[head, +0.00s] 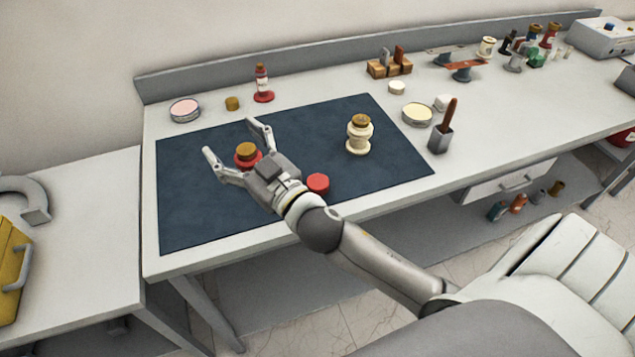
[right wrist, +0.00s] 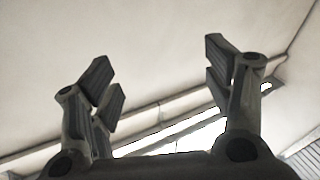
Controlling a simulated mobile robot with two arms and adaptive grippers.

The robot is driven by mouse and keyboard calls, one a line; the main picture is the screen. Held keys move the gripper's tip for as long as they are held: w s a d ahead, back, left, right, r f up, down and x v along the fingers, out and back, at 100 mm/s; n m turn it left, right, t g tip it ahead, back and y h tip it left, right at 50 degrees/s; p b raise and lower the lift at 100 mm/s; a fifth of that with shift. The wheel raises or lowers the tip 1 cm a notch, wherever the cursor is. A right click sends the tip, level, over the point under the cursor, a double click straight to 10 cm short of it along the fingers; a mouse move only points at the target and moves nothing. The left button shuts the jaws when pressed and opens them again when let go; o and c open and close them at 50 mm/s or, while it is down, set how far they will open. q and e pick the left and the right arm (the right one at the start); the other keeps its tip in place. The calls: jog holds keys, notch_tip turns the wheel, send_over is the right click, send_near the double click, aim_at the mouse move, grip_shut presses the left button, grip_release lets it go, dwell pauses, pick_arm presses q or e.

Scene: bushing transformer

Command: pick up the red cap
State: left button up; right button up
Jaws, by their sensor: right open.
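A small red cap (head: 318,183) sits on the dark blue mat (head: 195,215), just right of my right wrist. My right gripper (head: 231,138) is open above the mat, its fingers pointing to the back left. A red piece with a cork-brown top (head: 246,152) shows between its spread fingers; I cannot tell its height relative to them. In the right wrist view the open fingers (right wrist: 160,75) have nothing between them, with only a pale wall or ceiling behind. My left gripper is not in view.
A cream bushing with a brown top (head: 359,135) stands on the mat's right part. A cup with a brown-handled tool (head: 440,138) stands right of the mat. A red-based bottle (head: 263,85) and round tins (head: 185,110) line the back. The mat's front left is clear.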

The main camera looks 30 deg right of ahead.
jog(key=s+a+r+n+g+y, duration=0.2)
jog(key=a+n+g+y, duration=0.4)
jog(key=a+n+y, duration=0.15)
jog(key=s+a+r+n+g+y, duration=0.1)
jog(key=a+r+n+g+y, duration=0.1)
jog(key=a+n+g+y, duration=0.55)
jog(key=m+g+h+p, duration=0.15)
jog(key=g+h, duration=0.45)
jog(key=h, duration=1.3)
send_over(319, 180)
jog(key=shift+m, duration=0.35)
jog(key=f, duration=1.7)
jog(key=shift+s+d, duration=0.1)
jog(key=shift+s, duration=0.1)
jog(key=shift+f+p, duration=0.4)
jog(key=shift+f, duration=0.25)
notch_tip(319, 180, down, 4)
jog(key=shift+r+p, duration=0.2)
jog(key=shift+p, duration=0.55)
jog(key=shift+w+f, duration=0.1)
jog(key=shift+f, duration=0.3)
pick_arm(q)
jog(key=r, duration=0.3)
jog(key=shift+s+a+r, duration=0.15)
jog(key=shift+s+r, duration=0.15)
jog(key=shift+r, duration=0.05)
